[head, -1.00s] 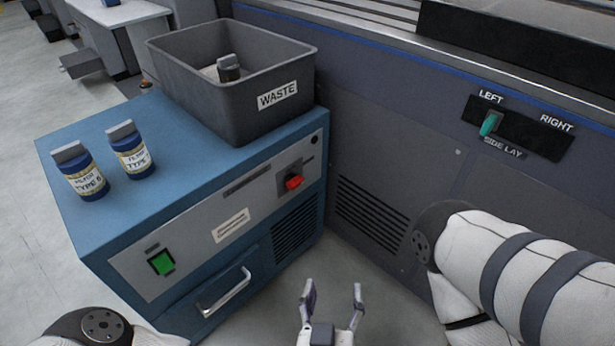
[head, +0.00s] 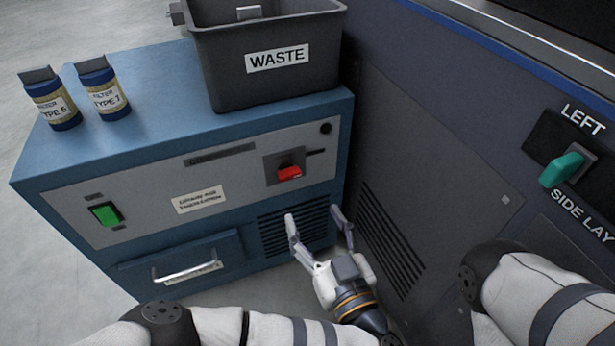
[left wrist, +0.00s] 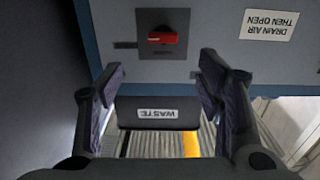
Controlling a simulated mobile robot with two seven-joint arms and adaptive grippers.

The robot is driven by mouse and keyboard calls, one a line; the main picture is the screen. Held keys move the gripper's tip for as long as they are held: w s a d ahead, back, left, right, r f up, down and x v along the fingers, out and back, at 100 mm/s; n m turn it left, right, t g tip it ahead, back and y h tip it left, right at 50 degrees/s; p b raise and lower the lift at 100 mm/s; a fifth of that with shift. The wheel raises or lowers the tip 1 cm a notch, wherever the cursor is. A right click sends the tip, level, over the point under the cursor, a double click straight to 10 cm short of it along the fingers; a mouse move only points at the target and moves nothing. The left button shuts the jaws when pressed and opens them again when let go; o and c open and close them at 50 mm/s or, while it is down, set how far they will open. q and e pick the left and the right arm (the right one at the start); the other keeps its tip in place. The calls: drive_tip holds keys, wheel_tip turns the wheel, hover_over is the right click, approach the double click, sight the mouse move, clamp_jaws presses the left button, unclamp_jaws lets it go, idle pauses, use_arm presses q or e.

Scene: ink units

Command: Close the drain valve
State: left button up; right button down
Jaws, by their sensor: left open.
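The red valve handle (head: 289,172) sits on a dark square plate on the grey front panel of a blue cabinet. In the left wrist view, which is upside down, the red handle (left wrist: 162,38) lies about level across its plate. A label there (left wrist: 269,24) reads "DRAIN AIR THEN OPEN". My left gripper (head: 314,215) is open and empty, in front of the cabinet and a little below the handle in the head view. Its spread fingers (left wrist: 157,72) also show in the left wrist view, apart from the handle. My right arm shows at the right, but its gripper is out of frame.
A grey WASTE bin (head: 275,85) and two blue filter bottles (head: 55,105) (head: 105,97) stand on the cabinet. The front has a green switch (head: 104,214) and a drawer handle (head: 187,270). A dark machine wall (head: 430,150) with a green lever (head: 562,169) stands close on the right.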

sight(291, 176)
use_arm(q)
drive_tip(key=b+x, duration=0.1)
drive_tip(key=x, duration=0.3)
drive_tip(key=b+x, duration=0.1)
drive_tip(key=x, duration=0.2)
drive_tip(key=b+x, duration=0.1)
drive_tip(key=x, duration=0.3)
drive_tip(key=shift+w+a+f+b, duration=0.15)
drive_tip(key=shift+w+a+b, duration=0.1)
drive_tip(key=shift+a+b, duration=0.1)
drive_tip(key=shift+w, duration=0.35)
use_arm(e)
drive_tip(key=f, duration=0.1)
drive_tip(key=s+f, duration=0.1)
drive_tip(key=shift+s+d+f+g, duration=0.15)
drive_tip(key=shift+s+f+g, duration=0.1)
drive_tip(key=shift+f+g, duration=0.15)
use_arm(q)
drive_tip(key=shift+r, duration=0.2)
drive_tip(key=c, duration=1.2)
